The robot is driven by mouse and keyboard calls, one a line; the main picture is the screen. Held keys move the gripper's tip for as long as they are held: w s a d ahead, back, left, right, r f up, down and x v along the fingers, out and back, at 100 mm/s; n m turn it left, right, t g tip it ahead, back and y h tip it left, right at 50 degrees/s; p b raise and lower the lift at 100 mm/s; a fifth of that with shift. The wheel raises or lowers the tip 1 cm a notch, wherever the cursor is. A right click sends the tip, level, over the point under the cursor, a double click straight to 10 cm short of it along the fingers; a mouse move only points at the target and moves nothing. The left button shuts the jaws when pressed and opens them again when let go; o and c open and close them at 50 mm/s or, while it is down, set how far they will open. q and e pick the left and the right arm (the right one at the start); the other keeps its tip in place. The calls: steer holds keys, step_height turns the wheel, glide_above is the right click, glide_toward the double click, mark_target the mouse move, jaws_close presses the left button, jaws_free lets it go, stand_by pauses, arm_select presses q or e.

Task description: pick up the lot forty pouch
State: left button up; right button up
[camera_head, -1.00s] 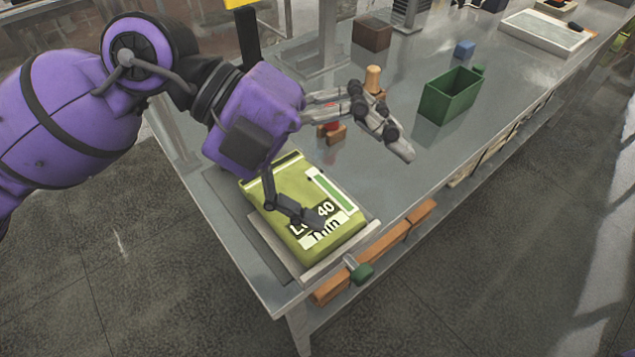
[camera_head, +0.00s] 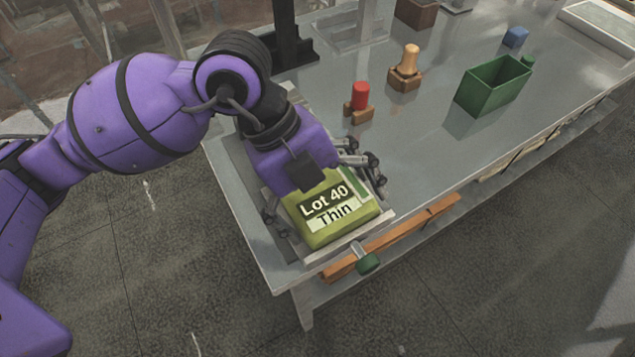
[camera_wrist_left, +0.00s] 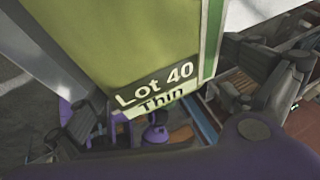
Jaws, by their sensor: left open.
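The lot forty pouch (camera_head: 338,232) is a yellow-green bag with a dark label reading "Lot 40" and a pale strip reading "Thin". It lies on a grey tray (camera_head: 379,222) at the near left corner of the metal table. My left gripper (camera_head: 325,190) is open over the pouch, with one finger at the pouch's left side and the other at its right side. Whether the fingers touch it I cannot tell. In the left wrist view the pouch (camera_wrist_left: 130,45) fills the upper middle, with fingers to its lower left and right. My right gripper is not in view.
A red-topped wooden piece (camera_head: 360,97), a wooden stamp-like piece (camera_head: 407,68), a green open box (camera_head: 492,88) and a blue block (camera_head: 515,37) stand farther back. A green knob (camera_head: 368,263) projects at the table's front edge. Table space right of the pouch is clear.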

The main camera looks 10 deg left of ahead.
arm_select(q)
steer(key=shift+d+f, duration=0.2)
steer(key=shift+f, duration=0.2)
steer(key=shift+c, duration=0.4)
steer(key=c, duration=1)
steer(key=shift+o, duration=0.2)
steer(key=shift+r, duration=0.2)
